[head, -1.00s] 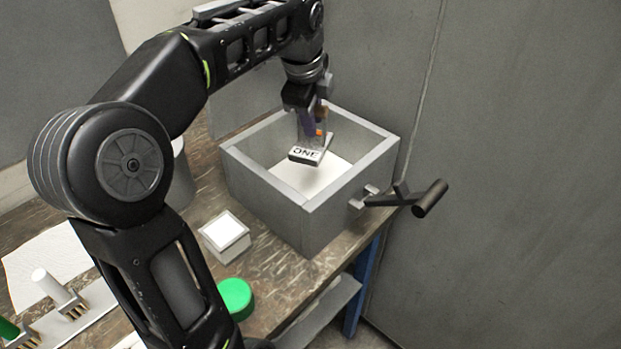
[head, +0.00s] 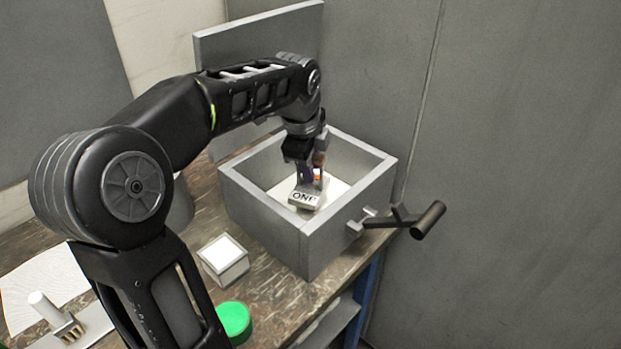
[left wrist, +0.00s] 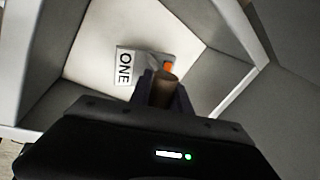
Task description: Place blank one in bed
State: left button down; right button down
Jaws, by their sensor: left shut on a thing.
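Blank one (head: 305,198) is a small light grey block with "ONE" in black on its face. It also shows in the left wrist view (left wrist: 126,68), with an orange spot near the fingers. My left gripper (head: 312,180) is shut on it and holds it inside the open grey box (head: 262,205), over the white bed (head: 283,193) at its bottom. I cannot tell whether the block touches the bed. In the left wrist view the bed (left wrist: 92,45) spreads out behind the block. My right gripper is not in view.
A black crank handle (head: 405,218) sticks out from the box's right side. A small white-topped block (head: 224,258) and a green round cap (head: 234,322) stand in front. A grey panel (head: 262,35) rises behind. A rack (head: 70,330) holds a white peg.

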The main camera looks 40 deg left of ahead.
aim_at(311, 185)
pick_arm(q)
jog(key=shift+f, duration=1.8)
jog(key=shift+f, duration=0.2)
jog(key=c, duration=1.2)
grip_release()
jog(key=v, duration=1.2)
jog(key=shift+r, duration=0.15)
jog(key=shift+s, duration=0.1)
